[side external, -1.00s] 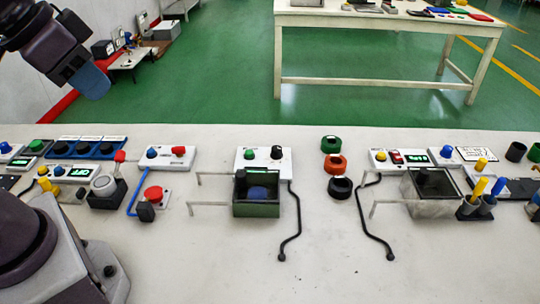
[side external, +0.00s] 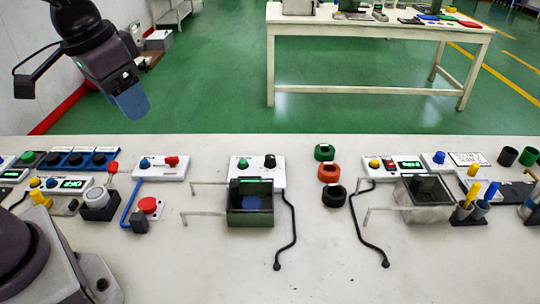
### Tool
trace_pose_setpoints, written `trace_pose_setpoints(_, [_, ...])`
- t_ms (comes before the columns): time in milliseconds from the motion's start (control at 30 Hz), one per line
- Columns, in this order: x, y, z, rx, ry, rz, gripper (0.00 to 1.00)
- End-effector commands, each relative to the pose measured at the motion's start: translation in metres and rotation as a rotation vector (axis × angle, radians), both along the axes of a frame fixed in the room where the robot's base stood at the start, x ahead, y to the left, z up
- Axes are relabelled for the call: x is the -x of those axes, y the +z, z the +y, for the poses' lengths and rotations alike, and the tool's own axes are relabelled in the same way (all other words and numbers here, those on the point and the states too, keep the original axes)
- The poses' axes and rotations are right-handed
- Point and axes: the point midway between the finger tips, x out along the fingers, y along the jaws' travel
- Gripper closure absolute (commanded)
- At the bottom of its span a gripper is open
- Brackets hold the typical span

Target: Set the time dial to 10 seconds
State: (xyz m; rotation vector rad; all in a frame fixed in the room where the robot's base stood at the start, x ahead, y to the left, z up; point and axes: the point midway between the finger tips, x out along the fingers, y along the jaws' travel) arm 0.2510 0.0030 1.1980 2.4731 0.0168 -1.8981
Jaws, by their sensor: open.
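My gripper (side external: 130,101), with blue fingertips, hangs at the upper left, high above the bench and apart from everything on it. It is seen side-on; nothing shows held in it. I cannot tell which knob is the time dial, as the labels are too small to read. Candidates are a black knob (side external: 270,161) on the middle white panel, a blue knob (side external: 440,157) on the right panel, a blue knob (side external: 144,163) on the left panel, and black dials (side external: 75,159) on a blue-edged strip at the left. Green-lit displays show on the right panel (side external: 409,165) and far left box (side external: 73,184).
A dark green open box (side external: 250,218) and a grey box (side external: 408,215) stand in front of the panels, with bent metal rods beside them. A red mushroom button (side external: 148,205) is at left. Three rings (side external: 329,172) lie between. The front middle of the bench is clear.

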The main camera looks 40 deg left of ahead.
Motion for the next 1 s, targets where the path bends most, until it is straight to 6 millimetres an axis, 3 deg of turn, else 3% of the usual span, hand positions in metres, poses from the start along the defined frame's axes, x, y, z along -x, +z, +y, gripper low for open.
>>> trace_pose_setpoints(33, [-0.019,-0.004,0.001,0.007,0.021,0.040,0.44])
trace_pose_setpoints(267, [-0.104,-0.031,0.008,0.041,0.186,0.160,0.44])
trace_pose_setpoints(467, [-0.177,-0.076,0.016,0.058,0.397,0.243,0.44])
trace_pose_setpoints(600, [-0.223,-0.119,0.020,0.064,0.571,0.287,0.44])
trace_pose_setpoints(833, [-0.283,-0.186,0.025,0.078,0.903,0.304,0.44])
trace_pose_setpoints(933, [-0.302,-0.194,0.024,0.100,1.044,0.279,0.44])
trace_pose_setpoints(1000, [-0.315,-0.184,0.023,0.131,1.137,0.244,0.44])
